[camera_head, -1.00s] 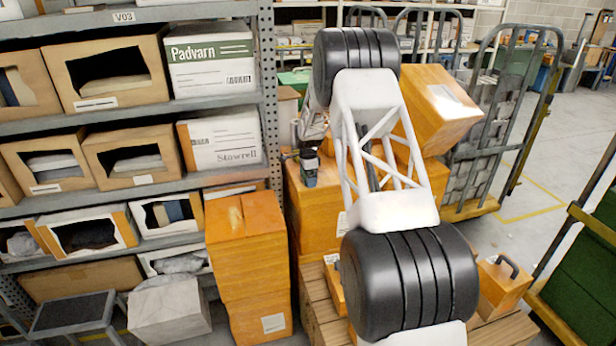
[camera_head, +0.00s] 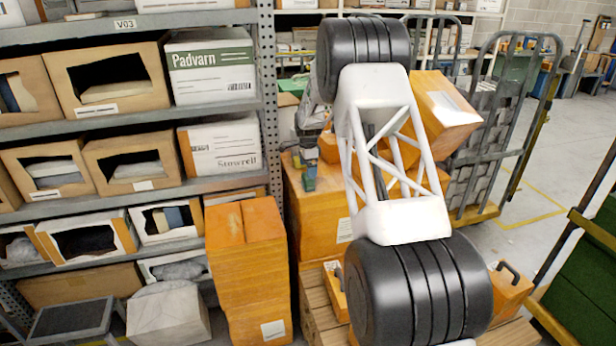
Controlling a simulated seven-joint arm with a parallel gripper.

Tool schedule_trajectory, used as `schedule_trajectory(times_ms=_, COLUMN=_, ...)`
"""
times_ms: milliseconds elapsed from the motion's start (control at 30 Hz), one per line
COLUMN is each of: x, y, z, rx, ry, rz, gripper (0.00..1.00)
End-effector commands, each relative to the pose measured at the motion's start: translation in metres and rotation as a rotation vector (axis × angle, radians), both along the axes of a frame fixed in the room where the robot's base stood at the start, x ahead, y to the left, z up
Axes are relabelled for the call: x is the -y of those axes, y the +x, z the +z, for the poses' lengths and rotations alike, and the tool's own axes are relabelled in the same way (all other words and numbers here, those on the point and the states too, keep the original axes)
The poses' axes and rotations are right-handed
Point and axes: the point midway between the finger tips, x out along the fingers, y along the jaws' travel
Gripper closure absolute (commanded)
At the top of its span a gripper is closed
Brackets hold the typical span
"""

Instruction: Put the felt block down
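My arm reaches up the middle of the picture and bends over at the top. Its far end, with my gripper (camera_head: 311,118), shows only in part, small and half hidden behind my arm's upper joint. I cannot make out whether its fingers are open or shut. Just below it, small dark, green and yellow items (camera_head: 309,178) are at the top of a large orange carton (camera_head: 319,212). I cannot tell whether one of them is the felt block, or whether my gripper touches any of them.
A grey shelf rack (camera_head: 268,95) with open cartons fills the left. A tall orange carton (camera_head: 246,262) stands beside it. A tilted orange carton (camera_head: 437,112) lies behind my arm. A grey cage trolley (camera_head: 500,130) stands right of it. Open floor (camera_head: 560,150) shows farther right.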

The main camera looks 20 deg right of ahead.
Motion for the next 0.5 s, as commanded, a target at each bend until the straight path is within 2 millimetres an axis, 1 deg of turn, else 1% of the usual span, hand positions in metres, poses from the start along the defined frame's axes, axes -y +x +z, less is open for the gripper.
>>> schedule_trajectory(times_ms=33, x=0.0, y=0.0, z=0.009, rx=0.001, ry=0.0, rz=0.0, gripper=0.01)
schedule_trajectory(times_ms=100, x=0.0, y=0.0, z=0.019, rx=0.001, ry=0.0, rz=0.0, gripper=0.01)
schedule_trajectory(times_ms=200, x=0.0, y=0.0, z=0.031, rx=0.001, ry=0.0, rz=0.0, gripper=0.01)
schedule_trajectory(times_ms=333, x=0.0, y=0.0, z=0.042, rx=-0.001, ry=0.0, rz=0.0, gripper=0.01)
schedule_trajectory(times_ms=500, x=0.0, y=0.0, z=0.048, rx=-0.001, ry=0.0, rz=0.0, gripper=0.01)
